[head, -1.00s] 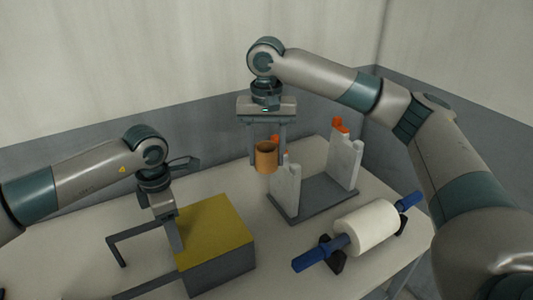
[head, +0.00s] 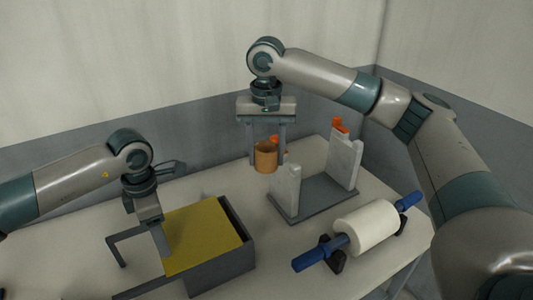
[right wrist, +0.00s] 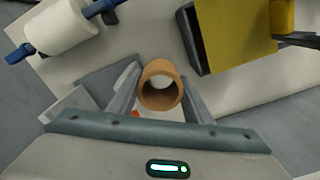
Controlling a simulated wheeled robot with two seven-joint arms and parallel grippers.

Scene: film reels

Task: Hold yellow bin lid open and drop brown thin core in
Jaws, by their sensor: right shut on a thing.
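The brown thin core (head: 265,158), a short open tube, is held between the fingers of my right gripper (head: 267,160), above the table behind the bin. The right wrist view shows the core (right wrist: 160,86) end-on between both fingertips. The grey bin (head: 222,272) stands at the front left. Its yellow lid (head: 205,235) leaves a dark gap along the bin's right side; the gap also shows beside the lid (right wrist: 228,40) in the right wrist view. My left gripper (head: 161,240) is at the lid's left edge. Its grip is not clear.
A grey stand (head: 315,198) with white uprights and orange tops is just right of the core. A white roll (head: 366,227) on a blue shaft rests on black supports at the front right.

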